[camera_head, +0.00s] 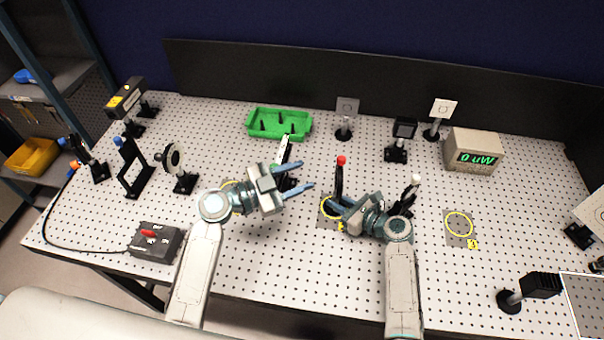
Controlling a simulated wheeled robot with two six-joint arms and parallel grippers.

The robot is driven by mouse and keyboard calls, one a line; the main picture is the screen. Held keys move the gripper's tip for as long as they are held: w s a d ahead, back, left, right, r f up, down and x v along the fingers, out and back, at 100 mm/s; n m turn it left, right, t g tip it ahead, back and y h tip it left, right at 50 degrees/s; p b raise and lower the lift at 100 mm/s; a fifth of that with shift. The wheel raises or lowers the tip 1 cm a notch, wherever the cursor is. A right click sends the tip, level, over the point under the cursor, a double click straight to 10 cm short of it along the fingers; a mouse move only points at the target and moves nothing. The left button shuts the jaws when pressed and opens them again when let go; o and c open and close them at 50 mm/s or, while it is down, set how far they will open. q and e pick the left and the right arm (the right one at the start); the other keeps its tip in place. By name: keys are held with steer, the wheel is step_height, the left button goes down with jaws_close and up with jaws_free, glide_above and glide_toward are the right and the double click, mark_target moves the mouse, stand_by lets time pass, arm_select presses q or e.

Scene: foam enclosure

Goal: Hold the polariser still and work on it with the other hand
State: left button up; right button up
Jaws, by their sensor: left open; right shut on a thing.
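A thin black mount with a red knob (340,175), seen edge-on, stands at a yellow ring marked on the bench; it may be the polariser, but I cannot read any label. My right gripper (335,204) is shut on the lower part of this mount, reaching in from the right. The gripper hides part of its base. My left gripper (307,175) is open and empty, its blue fingers pointing right towards the mount with a gap between. A white-and-black upright piece (284,151) stands just behind the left gripper, partly hidden by it.
A green tray (250,124) lies at the back. A white-topped black mount (411,190) stands close behind my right wrist. A meter (473,150) reads 0 uW. A round mount (173,157) and a switch box (155,242) are at left.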

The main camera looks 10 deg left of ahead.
mark_target(341, 163)
arm_select(q)
steer(key=shift+w, duration=0.3)
steer(key=c, duration=0.7)
steer(key=shift+m+g, duration=0.6)
steer(key=shift+g, duration=0.3)
steer(key=w+a+r, duration=0.1)
steer(key=w, duration=0.2)
steer(key=w+r, duration=0.1)
steer(key=w, duration=0.2)
steer(key=w+a+r, duration=0.1)
steer(key=w, duration=0.3)
steer(key=shift+a+r, duration=0.2)
steer(key=shift+a, duration=0.1)
jaws_close()
steer(key=w+d+r+n+g, duration=0.1)
steer(key=w+r+n+g, duration=0.1)
steer(key=w+n+g, duration=0.8)
steer(key=s+d+f+m+g, duration=0.1)
steer(key=s+d+f+g, duration=0.2)
steer(key=s+d, duration=0.6)
steer(key=shift+s+f+m+h, duration=0.4)
steer(key=shift+s+f, duration=0.05)
steer(key=shift+s, duration=0.2)
